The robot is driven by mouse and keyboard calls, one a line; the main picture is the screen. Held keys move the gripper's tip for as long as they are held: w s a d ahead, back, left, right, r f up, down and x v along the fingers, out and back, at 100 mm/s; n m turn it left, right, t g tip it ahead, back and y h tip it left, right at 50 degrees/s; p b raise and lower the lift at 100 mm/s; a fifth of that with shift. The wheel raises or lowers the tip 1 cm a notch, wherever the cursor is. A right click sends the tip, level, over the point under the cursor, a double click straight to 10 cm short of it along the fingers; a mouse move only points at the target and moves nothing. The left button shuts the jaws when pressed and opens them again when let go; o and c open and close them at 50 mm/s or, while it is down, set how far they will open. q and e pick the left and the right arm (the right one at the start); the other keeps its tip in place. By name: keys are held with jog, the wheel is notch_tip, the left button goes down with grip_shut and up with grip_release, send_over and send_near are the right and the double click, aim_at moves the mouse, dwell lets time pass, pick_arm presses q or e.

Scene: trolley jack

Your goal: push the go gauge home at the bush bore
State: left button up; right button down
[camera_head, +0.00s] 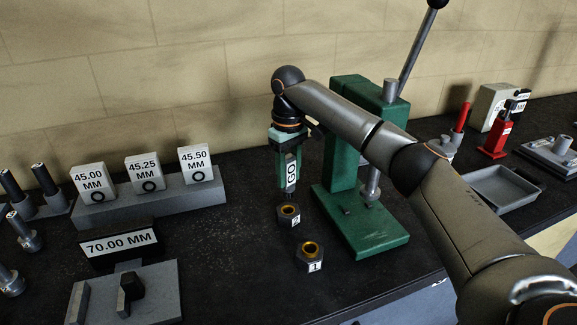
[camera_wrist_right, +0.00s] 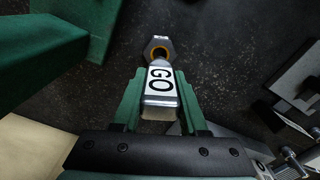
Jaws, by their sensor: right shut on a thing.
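My right gripper (camera_head: 288,160) is shut on the go gauge (camera_head: 291,178), a grey bar with a white GO label. The gauge hangs upright with its lower end over the dark hexagonal block marked 2 (camera_head: 288,216), which has a gold-coloured bush. In the right wrist view the gauge (camera_wrist_right: 160,88) sits between the green fingers (camera_wrist_right: 155,95), and its far end lines up with the gold ring (camera_wrist_right: 159,52). I cannot tell whether its tip is inside the bore. A second block marked 1 (camera_head: 310,257) stands nearer, its bore clear. My left gripper is out of view.
A green press (camera_head: 368,235) with a long lever stands close right of the gauge. A grey stand (camera_head: 150,205) with labelled size blocks and a 70.00 MM sign (camera_head: 118,247) are at left. A grey tray (camera_head: 503,188) and red jack (camera_head: 495,138) are at right.

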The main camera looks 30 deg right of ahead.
aim_at(289, 156)
jog(key=shift+f, duration=1.6)
jog(key=shift+f, duration=1.75)
dwell(0.7)
jog(key=shift+c, duration=1.8)
grip_release()
jog(key=shift+f, duration=0.1)
notch_tip(289, 156, up, 13)
jog(key=shift+f, duration=0.15)
jog(key=shift+f, duration=0.1)
